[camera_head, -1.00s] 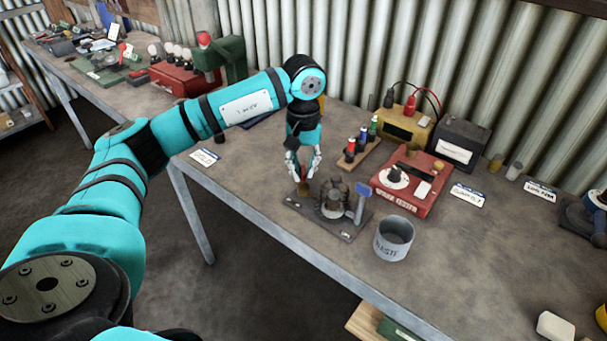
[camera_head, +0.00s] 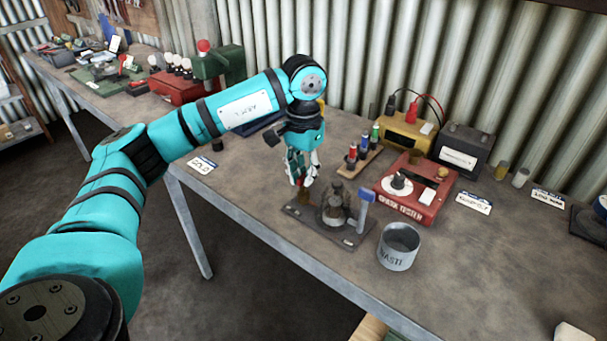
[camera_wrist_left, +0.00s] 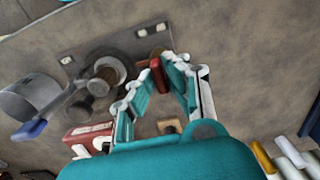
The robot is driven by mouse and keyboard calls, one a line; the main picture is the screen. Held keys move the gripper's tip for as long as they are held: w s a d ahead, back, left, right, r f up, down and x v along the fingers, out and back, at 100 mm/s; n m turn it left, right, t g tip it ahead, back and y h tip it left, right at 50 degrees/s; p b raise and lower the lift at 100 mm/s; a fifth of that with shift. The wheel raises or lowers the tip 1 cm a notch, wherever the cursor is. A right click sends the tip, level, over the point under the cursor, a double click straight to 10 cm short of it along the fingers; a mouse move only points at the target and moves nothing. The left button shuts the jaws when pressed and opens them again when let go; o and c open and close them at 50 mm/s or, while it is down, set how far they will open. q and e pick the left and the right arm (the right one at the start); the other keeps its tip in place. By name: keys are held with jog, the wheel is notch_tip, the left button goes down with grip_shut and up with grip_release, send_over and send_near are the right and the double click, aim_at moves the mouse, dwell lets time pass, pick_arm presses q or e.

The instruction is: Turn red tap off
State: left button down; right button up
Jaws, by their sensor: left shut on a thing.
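The red tap (camera_wrist_left: 156,74) is a small red lever at one end of a dark fitting on a flat base plate (camera_head: 347,238). My left gripper (camera_head: 303,181) points down over that end and mostly hides the red tap in the head view. In the left wrist view my left gripper (camera_wrist_left: 155,72) has its fingertips on either side of the red lever, shut on it. A blue-handled tap (camera_head: 366,196) stands at the other end of the fitting, clear of the fingers. My right gripper is not in view.
A grey waste can (camera_head: 398,248) stands just right of the base plate. Behind are a red spark tester (camera_head: 411,191), a rack of coloured bottles (camera_head: 359,163), a yellow box (camera_head: 404,133) and a dark battery (camera_head: 462,150).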

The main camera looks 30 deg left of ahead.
aim_at(303, 174)
pick_arm(q)
jog(key=shift+r, duration=0.1)
dwell(0.4)
jog(key=c, duration=1.4)
grip_release()
jog(key=shift+o, duration=0.2)
notch_tip(303, 174, up, 12)
